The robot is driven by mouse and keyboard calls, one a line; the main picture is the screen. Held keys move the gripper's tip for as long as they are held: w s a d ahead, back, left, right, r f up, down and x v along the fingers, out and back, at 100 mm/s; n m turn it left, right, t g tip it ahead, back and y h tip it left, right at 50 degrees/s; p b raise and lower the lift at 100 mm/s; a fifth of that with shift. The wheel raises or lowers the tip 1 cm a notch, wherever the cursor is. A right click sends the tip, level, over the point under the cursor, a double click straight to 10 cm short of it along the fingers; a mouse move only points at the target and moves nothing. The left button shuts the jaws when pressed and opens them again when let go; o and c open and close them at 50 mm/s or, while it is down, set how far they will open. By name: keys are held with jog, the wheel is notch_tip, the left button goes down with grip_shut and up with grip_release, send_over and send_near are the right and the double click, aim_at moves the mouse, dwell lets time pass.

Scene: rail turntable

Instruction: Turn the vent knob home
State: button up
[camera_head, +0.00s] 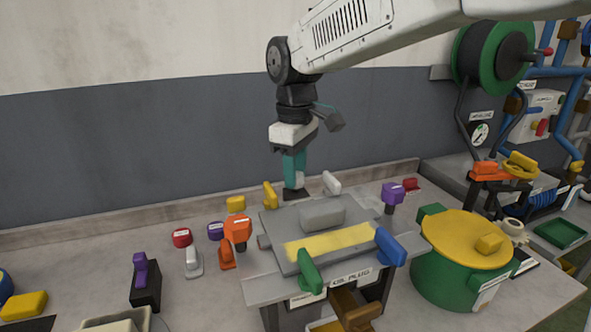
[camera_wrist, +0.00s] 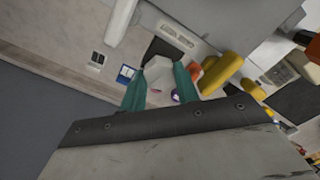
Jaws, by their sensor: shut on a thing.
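My gripper (camera_head: 295,182) points down behind the grey box, its teal fingers on a white knob (camera_head: 299,181). The fingers are shut on this knob, which stands over a small dark base (camera_head: 296,194) on the bench. In the wrist view the white knob (camera_wrist: 158,78) lies between the two teal fingers of my gripper (camera_wrist: 160,88). The fingers hide part of the knob. I cannot read a label that names it as the vent knob, nor tell its turn angle.
The grey box (camera_head: 300,248) with yellow, white, green and blue handles stands just in front. An orange knob (camera_head: 237,230), a purple knob (camera_head: 392,193) and a green pot with a yellow lid (camera_head: 465,240) are nearby. The wall (camera_head: 130,150) is close behind.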

jog(key=m, duration=1.4)
dwell(0.5)
jog(key=o, duration=1)
jog(key=shift+r, duration=0.1)
notch_tip(320, 180, up, 8)
jog(key=shift+f, duration=0.15)
